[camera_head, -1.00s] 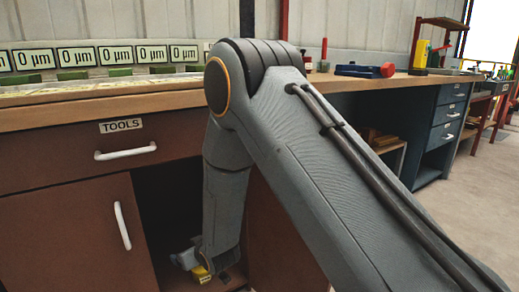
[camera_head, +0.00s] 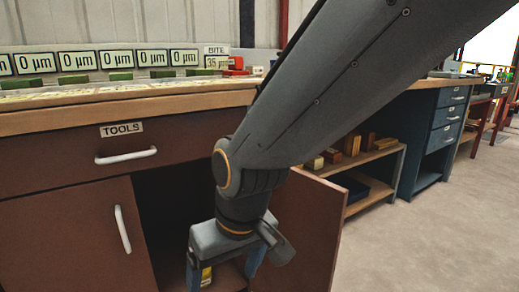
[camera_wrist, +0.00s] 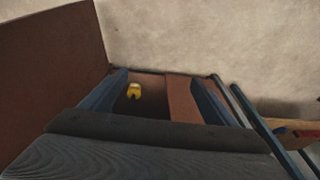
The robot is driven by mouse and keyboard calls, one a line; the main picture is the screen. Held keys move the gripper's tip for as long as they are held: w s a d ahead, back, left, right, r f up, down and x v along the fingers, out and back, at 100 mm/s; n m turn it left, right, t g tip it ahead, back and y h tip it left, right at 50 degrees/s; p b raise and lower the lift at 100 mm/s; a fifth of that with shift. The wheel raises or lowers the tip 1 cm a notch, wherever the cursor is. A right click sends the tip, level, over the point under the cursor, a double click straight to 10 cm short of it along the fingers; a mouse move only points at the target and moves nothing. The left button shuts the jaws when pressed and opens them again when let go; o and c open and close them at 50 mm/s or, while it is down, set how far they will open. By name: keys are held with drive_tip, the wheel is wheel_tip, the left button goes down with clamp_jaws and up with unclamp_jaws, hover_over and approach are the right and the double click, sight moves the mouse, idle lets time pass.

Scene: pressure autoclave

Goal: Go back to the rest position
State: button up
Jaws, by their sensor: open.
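My gripper (camera_head: 224,274) hangs in front of the open cabinet under the workbench, its two blue fingers pointing down and apart with nothing visible held between them. In the wrist view my gripper (camera_wrist: 158,82) also shows its fingers spread wide. A small yellow thing (camera_head: 206,276) sits low in the cabinet, seen past the fingers. It shows in the wrist view as a yellow piece (camera_wrist: 134,90), apart from the fingers. My arm reaches down from the upper right of the head view and hides part of the bench.
The cabinet's open door (camera_head: 303,230) stands just right of my gripper. The TOOLS drawer (camera_head: 60,154) is shut above. An open shelf (camera_head: 366,158) and a blue drawer unit (camera_head: 441,130) stand farther right. The floor (camera_head: 440,235) at right is clear.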

drive_tip(key=s+d+r+g, duration=0.25)
drive_tip(key=s+d, duration=0.25)
drive_tip(key=s, duration=0.4)
drive_tip(key=d+r+m+p, duration=0.2)
drive_tip(key=d+r+p, duration=0.5)
drive_tip(key=p, duration=0.5)
drive_tip(key=d+r+m+h+p, duration=0.1)
drive_tip(key=d+r+p, duration=0.5)
drive_tip(key=r+p, duration=0.6)
drive_tip(key=d+r+m+h+p, duration=0.1)
drive_tip(key=d+r+m+p, duration=0.2)
drive_tip(key=d+r+p, duration=0.4)
wheel_tip(320, 180, up, 3)
drive_tip(key=p, duration=0.7)
drive_tip(key=shift+d+m+t, duration=0.3)
drive_tip(key=shift+m+t, duration=0.05)
drive_tip(key=shift+m, duration=0.05)
